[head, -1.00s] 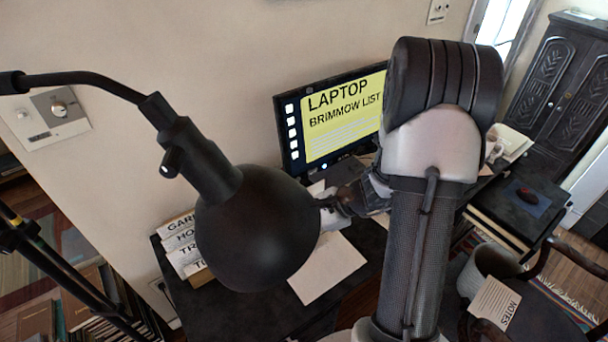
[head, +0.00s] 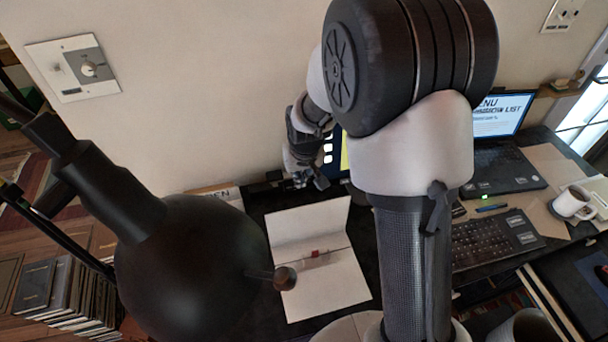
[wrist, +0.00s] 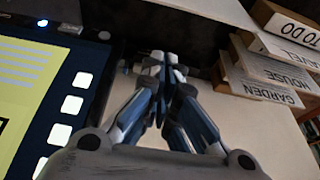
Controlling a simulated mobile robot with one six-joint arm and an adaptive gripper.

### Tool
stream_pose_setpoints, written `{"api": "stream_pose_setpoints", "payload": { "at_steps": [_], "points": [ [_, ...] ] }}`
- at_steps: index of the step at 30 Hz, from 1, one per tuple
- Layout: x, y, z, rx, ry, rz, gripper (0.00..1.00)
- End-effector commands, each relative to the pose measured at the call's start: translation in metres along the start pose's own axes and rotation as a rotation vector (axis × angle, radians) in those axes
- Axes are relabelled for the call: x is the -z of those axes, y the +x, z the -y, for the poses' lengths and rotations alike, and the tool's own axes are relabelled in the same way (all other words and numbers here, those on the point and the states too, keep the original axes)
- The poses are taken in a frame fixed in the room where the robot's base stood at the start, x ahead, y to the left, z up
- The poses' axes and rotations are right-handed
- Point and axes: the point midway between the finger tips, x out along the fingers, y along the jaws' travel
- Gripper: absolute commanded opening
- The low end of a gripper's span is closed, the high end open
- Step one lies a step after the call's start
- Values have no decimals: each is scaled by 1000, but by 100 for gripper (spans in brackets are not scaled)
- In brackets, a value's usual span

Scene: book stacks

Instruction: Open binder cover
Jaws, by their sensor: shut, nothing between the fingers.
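A white binder (head: 325,285) lies on the dark desk in the head view, to the right of the lamp head. Its cover (head: 305,221) is swung up at the far side and stands tilted from a fold. A small red detail and a ring strip show along the fold. My gripper (head: 308,183) is just beyond the cover's upper edge and looks apart from it. In the wrist view my gripper (wrist: 160,60) is shut with nothing held. I cannot tell whether the pale surface under it there is the cover.
A black lamp (head: 190,275) blocks the left foreground. A laptop (head: 500,150), keyboard (head: 495,240) and mug (head: 573,203) occupy the desk's right.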

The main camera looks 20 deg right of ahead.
Motion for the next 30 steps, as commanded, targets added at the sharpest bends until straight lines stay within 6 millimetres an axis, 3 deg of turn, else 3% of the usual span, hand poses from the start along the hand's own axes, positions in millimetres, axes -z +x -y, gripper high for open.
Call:
{"api": "stream_pose_setpoints", "payload": {
  "at_steps": [1,8,12,18,30],
  "points": [
    [-2,16,0,0,1,4,0],
    [-3,64,-1,0,3,4,0],
    [-23,52,0,0,3,1,0],
    [-37,46,0,0,3,2,0],
    [-39,44,0,0,4,2,0]
  ]
}}
